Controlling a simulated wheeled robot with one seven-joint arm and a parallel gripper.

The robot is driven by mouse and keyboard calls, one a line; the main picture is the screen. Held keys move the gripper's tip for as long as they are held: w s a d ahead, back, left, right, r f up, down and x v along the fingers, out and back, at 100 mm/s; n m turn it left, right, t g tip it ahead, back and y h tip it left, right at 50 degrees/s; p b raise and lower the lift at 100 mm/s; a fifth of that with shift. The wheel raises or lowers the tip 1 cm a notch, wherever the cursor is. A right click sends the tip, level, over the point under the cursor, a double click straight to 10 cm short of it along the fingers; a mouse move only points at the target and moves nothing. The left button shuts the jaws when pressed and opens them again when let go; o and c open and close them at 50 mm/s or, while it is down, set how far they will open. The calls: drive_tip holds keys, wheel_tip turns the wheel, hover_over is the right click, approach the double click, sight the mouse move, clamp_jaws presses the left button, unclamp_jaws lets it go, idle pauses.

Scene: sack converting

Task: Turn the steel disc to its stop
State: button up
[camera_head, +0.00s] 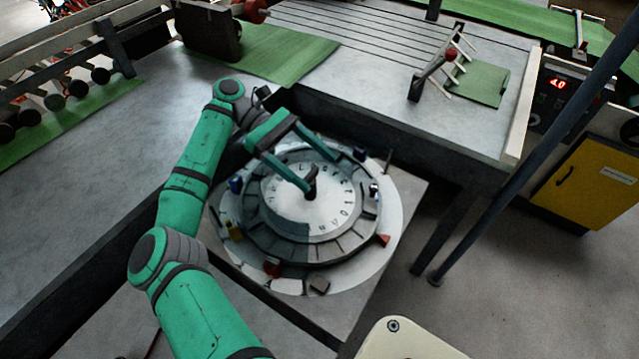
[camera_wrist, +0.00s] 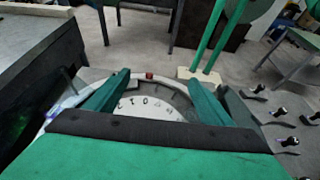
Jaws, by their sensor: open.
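The round steel disc (camera_head: 322,211) lies flat on its stepped round base, with dark letters around its rim. A short dark upright peg (camera_head: 311,182) stands near its middle. Small coloured pieces, red, yellow and blue, sit around the outer ring (camera_head: 385,225). My gripper (camera_head: 305,165) is open above the far side of the disc, its two green fingers spread wide, one reaching close to the peg. I cannot tell whether that finger touches it. In the wrist view the lettered disc (camera_wrist: 150,107) shows between the fingers, partly hidden by my gripper's body.
A grey table (camera_head: 400,100) with slots stands behind the disc, its dark side wall close to my gripper. A grey bench (camera_head: 80,210) lies left. A slanting dark post (camera_head: 530,150) and a yellow cabinet (camera_head: 590,190) stand right. The floor between is clear.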

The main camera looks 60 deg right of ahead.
drive_tip(key=s+a+r, duration=0.6)
drive_tip(key=s+a, duration=0.1)
drive_tip(key=shift+s+a, duration=0.3)
drive_tip(key=shift+s, duration=0.05)
idle(0.5)
